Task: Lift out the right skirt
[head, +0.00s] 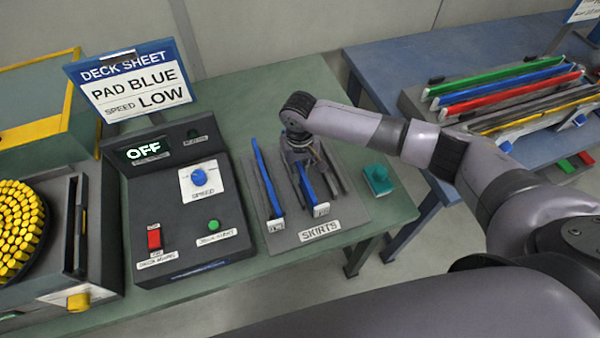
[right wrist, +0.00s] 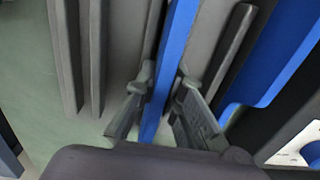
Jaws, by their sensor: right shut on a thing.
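The right skirt is a long blue strip (head: 309,188) in the grey rack marked SKIRTS (head: 345,213). It stands on edge with a small white tag at its near end. My right gripper (head: 303,163) is over its far half, pointing down and shut on it. In the right wrist view the blue strip (right wrist: 174,52) runs between the two fingers (right wrist: 158,110), which touch it on both sides. I cannot tell whether its lower edge is still in its slot. The left skirt (head: 265,175), also blue, stands to its left; it also shows in the wrist view (right wrist: 275,60).
A dark control box (head: 180,240) with an OFF display stands left of the rack. A teal block (head: 378,178) lies to its right. A sign (head: 130,80) reads PAD BLUE, SPEED LOW. A blue table (head: 420,55) at the right holds a rack of coloured strips.

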